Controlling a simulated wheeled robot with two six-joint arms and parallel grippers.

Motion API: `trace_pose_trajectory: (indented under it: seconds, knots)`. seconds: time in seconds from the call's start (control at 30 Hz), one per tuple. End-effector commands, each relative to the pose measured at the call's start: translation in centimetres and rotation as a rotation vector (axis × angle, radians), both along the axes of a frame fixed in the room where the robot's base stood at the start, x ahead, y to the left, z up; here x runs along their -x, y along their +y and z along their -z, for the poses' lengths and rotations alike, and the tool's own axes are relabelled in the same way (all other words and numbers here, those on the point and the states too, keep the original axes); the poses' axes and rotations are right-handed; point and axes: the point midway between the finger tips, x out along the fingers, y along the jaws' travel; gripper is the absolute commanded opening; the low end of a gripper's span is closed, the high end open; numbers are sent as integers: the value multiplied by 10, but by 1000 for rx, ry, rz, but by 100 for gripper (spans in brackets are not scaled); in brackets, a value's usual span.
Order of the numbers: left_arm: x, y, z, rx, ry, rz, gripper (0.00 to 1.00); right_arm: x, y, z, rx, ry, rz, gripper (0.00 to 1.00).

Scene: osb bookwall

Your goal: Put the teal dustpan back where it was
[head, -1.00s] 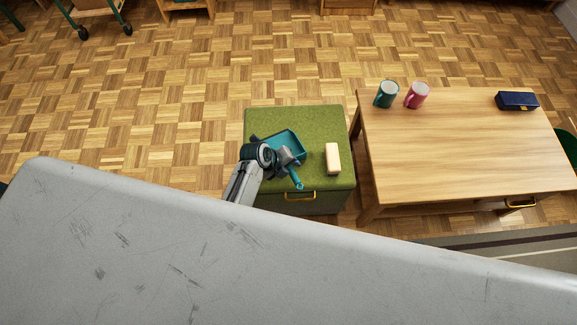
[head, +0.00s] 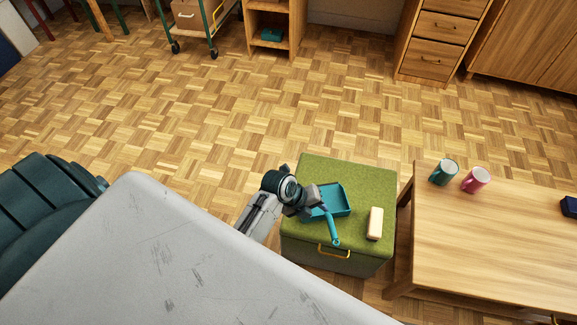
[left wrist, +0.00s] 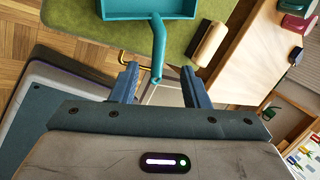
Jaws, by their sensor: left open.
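The teal dustpan (head: 338,203) lies on the green ottoman (head: 315,165), its handle pointing toward the ottoman's front edge. In the head view my left gripper (head: 313,198) is over the pan's left side and hides part of it. In the left wrist view the dustpan (left wrist: 150,8) is at the top, and its handle (left wrist: 158,50) reaches down to between the fingertips of my open left gripper (left wrist: 160,82). The fingers are apart and I see no grip on the handle; whether they touch it I cannot tell. My right gripper is not in view.
A cream-backed brush (head: 375,223) lies on the ottoman right of the dustpan. A wooden table (head: 480,235) with a teal mug (head: 444,172) and a pink mug (head: 475,180) stands at the right. The parquet floor behind is clear up to a shelf (head: 272,15) and trolley.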

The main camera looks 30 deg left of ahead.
Motion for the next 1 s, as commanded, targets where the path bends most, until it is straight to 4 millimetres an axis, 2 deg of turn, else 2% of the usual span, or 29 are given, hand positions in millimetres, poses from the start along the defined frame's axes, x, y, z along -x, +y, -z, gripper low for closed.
trace_pose_trajectory:
  seconds: [0.23,0.37,0.47,0.7,1.0]
  knots:
    - [2,1,2,1,10,-18,42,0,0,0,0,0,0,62]
    - [13,10,12,16,79,-153,42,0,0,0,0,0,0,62]
    - [30,23,27,37,172,-361,42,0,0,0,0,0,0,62]
    - [79,60,62,102,374,-978,42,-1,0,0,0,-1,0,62]
    - [142,106,93,223,484,-1743,42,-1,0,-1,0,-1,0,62]
